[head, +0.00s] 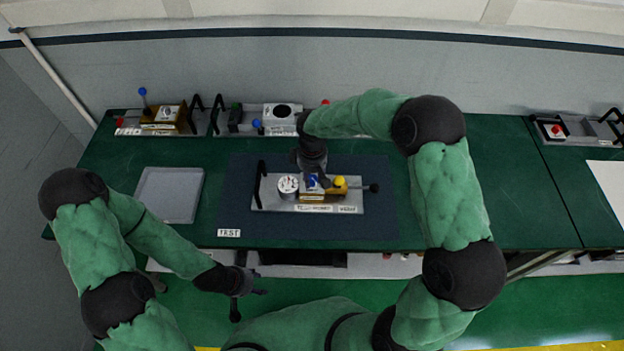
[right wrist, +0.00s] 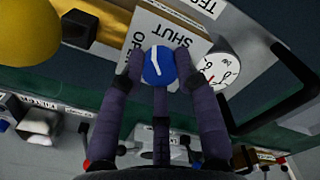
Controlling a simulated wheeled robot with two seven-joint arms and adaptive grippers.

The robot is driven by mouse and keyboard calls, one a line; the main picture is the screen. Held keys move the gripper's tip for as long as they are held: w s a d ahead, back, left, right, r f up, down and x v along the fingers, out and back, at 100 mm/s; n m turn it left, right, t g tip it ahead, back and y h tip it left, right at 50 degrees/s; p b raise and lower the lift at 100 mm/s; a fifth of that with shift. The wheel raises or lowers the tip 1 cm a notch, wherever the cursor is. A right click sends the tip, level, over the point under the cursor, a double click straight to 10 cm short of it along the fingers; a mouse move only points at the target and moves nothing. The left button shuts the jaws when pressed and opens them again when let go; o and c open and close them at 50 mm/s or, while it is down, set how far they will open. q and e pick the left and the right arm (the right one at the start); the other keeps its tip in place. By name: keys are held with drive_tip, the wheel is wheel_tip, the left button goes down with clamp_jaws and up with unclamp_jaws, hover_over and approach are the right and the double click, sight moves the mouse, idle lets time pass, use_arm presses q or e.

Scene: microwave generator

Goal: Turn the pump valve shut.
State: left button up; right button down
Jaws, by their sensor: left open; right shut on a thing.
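The pump valve is a blue knob (right wrist: 159,68) with a white pointer line, in front of a white plate lettered SHUT and, partly hidden, OP. My right gripper (right wrist: 160,62) has its fingers closed on both sides of the knob. The plate lettering is upside down in the right wrist view. In the head view the knob (head: 313,182) is mostly covered by my right gripper (head: 314,174), which comes down over the metal panel (head: 285,205). My left gripper (head: 248,291) is open and empty, in front of the table's front edge, at lower left.
A round white gauge (head: 288,185) sits left of the knob, a yellow dome (head: 340,182) right of it. The panel has a black handle (head: 259,184) at its left end. A grey tray (head: 169,194) lies to the left. Several other panels stand along the back edge.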

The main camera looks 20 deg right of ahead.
sight(313, 177)
drive_tip(key=m+b, duration=0.2)
drive_tip(key=m, duration=0.2)
drive_tip(key=shift+w+d+m, duration=0.1)
drive_tip(key=shift+m, duration=0.2)
drive_tip(key=m+b, duration=0.1)
drive_tip(key=m, duration=0.3)
drive_tip(key=shift+m+b, duration=0.3)
drive_tip(key=shift+d, duration=0.1)
drive_tip(key=c, duration=0.9)
unclamp_jaws()
drive_tip(key=shift+r, duration=0.1)
wheel_tip(313, 177, up, 12)
